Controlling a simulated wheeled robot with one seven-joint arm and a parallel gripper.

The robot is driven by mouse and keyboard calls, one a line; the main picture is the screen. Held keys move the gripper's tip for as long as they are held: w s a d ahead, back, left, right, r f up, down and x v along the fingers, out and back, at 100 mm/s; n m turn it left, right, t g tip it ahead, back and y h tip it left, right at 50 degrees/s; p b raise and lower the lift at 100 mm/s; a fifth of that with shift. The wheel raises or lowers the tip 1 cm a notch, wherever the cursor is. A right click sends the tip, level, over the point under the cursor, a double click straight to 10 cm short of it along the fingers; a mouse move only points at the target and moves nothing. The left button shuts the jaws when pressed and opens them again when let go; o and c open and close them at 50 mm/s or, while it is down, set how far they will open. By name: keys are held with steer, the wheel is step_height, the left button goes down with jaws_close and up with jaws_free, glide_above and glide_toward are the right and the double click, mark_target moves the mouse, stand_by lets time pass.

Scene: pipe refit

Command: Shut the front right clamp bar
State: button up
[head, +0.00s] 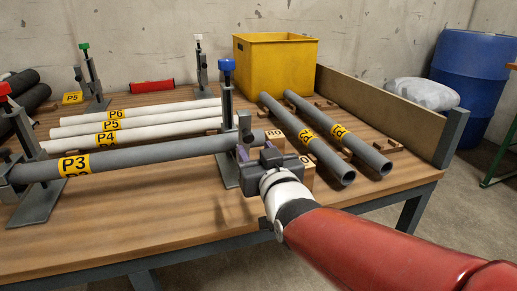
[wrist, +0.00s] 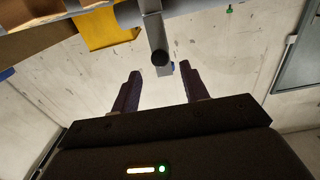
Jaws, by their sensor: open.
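The front right clamp (head: 227,172) stands on the bench around the right part of the grey P3 pipe (head: 140,156). Its blue-knobbed bar (head: 227,95) points up, nearly vertical, above the pipe. A shorter dark upright piece (head: 245,126) stands beside it, close to my gripper. My gripper (head: 257,147) is open just right of the clamp, by the pipe's end. The wrist view shows the two fingers (wrist: 157,88) apart with nothing between them. A grey clamp part with a dark round end (wrist: 160,57) lies beyond the fingertips. Whether a finger touches the clamp cannot be told.
Two grey pipes (head: 318,135) lie on wooden rests to the right. White pipes (head: 135,122) lie behind P3. A red-knobbed clamp (head: 30,150) stands at left. A yellow crate (head: 275,65) is at the back. A wooden block (head: 299,166) sits behind my gripper. The front bench strip is clear.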

mark_target(249, 139)
steer(key=x, duration=0.7)
steer(key=shift+s, duration=0.1)
jaws_close()
